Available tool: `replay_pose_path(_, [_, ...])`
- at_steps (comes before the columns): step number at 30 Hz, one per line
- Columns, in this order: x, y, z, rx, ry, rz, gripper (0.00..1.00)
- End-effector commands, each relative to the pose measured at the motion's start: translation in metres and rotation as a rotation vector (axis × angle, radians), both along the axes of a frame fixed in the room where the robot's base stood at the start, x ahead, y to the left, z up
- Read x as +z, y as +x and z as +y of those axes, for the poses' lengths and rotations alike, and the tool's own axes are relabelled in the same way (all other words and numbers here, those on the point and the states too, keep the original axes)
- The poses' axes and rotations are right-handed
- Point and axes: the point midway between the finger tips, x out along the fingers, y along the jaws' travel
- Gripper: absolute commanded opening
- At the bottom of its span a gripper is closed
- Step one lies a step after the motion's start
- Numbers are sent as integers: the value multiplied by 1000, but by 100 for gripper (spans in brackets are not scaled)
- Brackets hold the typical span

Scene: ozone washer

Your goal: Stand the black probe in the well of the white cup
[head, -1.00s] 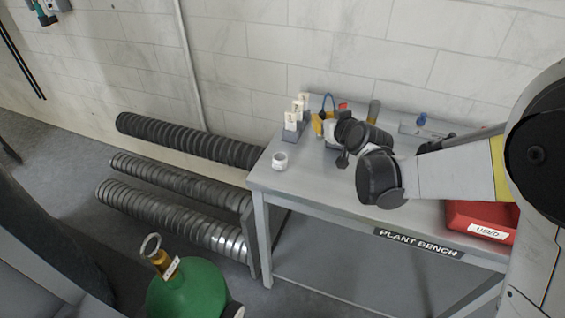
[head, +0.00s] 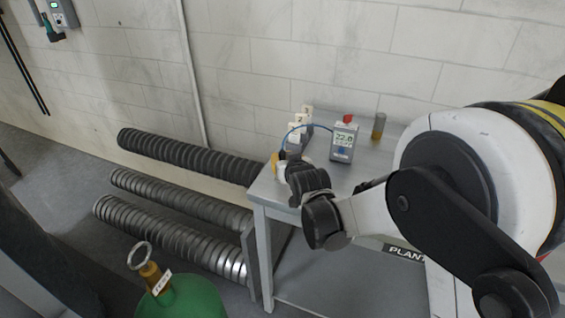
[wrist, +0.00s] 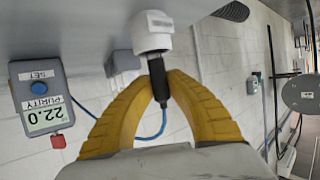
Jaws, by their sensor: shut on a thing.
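A blue cable (wrist: 160,122) runs from the probe. In the head view my gripper (head: 277,163) is over the bench's left end, and my wrist hides the cup and probe.
A meter (head: 343,142) reading 22.0 stands on the bench (head: 374,160) near the gripper, joined to the blue cable. A holder with white tags (head: 297,132) is behind the gripper. An amber tube (head: 379,127) stands further right. A green cylinder (head: 180,300) is in front.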

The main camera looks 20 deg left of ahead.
Motion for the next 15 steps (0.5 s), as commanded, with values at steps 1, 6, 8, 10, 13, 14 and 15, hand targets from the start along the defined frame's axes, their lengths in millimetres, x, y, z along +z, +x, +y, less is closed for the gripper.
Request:
replay_pose_path(1, [-5, 0, 0, 0, 0, 0, 0])
replay_pose_path(6, [-3, 0, 0, 0, 0, 0, 0])
replay_pose_path(8, [-3, 0, 0, 0, 0, 0, 0])
replay_pose_path(10, [-6, 0, 0, 0, 0, 0, 0])
replay_pose_path(13, [-5, 0, 0, 0, 0, 0, 38])
replay_pose_path(14, [-5, 0, 0, 0, 0, 0, 38])
replay_pose_path(15, [-5, 0, 0, 0, 0, 0, 38])
